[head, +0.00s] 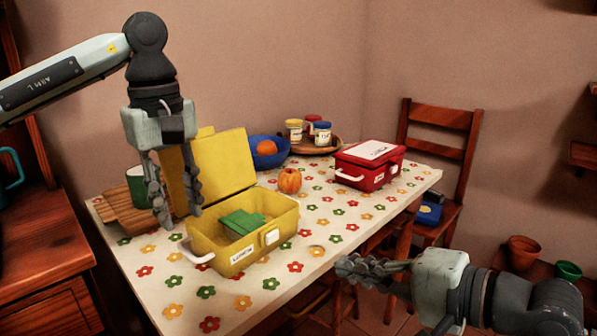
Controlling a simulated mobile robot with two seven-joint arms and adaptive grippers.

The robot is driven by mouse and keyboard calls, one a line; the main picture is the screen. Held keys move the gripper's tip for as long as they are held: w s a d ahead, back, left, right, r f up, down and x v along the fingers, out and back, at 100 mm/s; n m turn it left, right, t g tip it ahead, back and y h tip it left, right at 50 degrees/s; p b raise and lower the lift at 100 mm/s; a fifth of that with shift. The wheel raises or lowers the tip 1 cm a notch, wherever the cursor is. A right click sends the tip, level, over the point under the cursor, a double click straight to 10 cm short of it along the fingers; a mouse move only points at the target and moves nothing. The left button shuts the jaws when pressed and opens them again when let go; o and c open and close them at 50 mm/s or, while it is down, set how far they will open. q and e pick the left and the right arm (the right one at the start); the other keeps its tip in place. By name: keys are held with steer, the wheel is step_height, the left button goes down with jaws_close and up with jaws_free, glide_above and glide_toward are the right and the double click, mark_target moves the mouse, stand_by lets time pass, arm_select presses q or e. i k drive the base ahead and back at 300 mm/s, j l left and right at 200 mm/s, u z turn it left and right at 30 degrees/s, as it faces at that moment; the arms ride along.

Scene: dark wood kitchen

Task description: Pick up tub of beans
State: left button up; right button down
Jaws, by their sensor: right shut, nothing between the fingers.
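I cannot tell for sure which item is the tub of beans. A green block-like tub (243,223) lies inside the open yellow lunch box (225,252). A green and white cup-like container (138,188) stands at the table's left, partly behind my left gripper. My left gripper (172,208) points down above the table, just left of the lunch box. Its fingers are apart, with a tan-yellow surface showing between them. My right gripper (342,268) is shut and empty, in front of the table's near right edge.
A wooden board (122,212) lies at left. An orange fruit (289,181), blue bowl (272,157), several jars (322,133) on a round tray (325,149) and a closed red lunch box (362,176) stand behind. A chair (440,150) is at right. The table's (330,225) front right is mostly clear.

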mark_target(238, 224)
steer(key=k+l, duration=0.3)
steer(key=l, duration=0.2)
steer(key=k+l, duration=0.35)
steer(key=l, duration=0.1)
